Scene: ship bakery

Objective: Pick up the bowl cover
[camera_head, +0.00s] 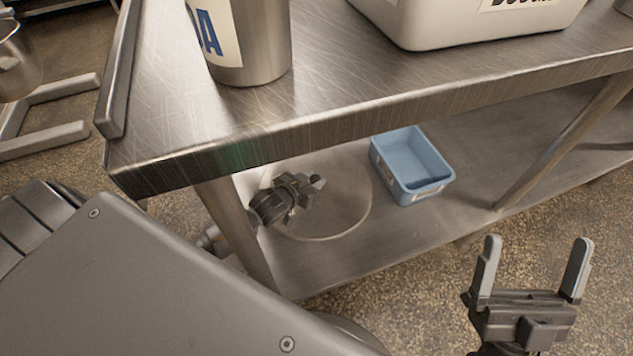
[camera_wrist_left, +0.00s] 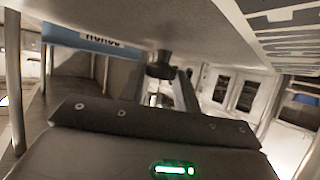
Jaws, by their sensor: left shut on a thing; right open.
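The bowl cover (camera_head: 348,208) is a large round grey disc at the lower shelf of the steel table in the head view. My left gripper (camera_head: 312,186) reaches in under the tabletop and is over the cover's middle, shut on its knob. In the left wrist view the dark knob (camera_wrist_left: 161,66) shows at the fingers, against a broad grey surface. The arm and gripper hide part of the cover, and I cannot tell whether it is clear of the shelf. My right gripper (camera_head: 532,268) is open and empty, out over the floor in front of the table.
A blue bin (camera_head: 412,168) stands on the lower shelf (camera_head: 470,190) right of the cover; it also shows in the left wrist view (camera_wrist_left: 90,39). The tabletop edge (camera_head: 350,123) and table leg (camera_head: 237,235) are close to my left arm. A metal canister (camera_head: 262,45) and white container (camera_head: 440,25) stand above.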

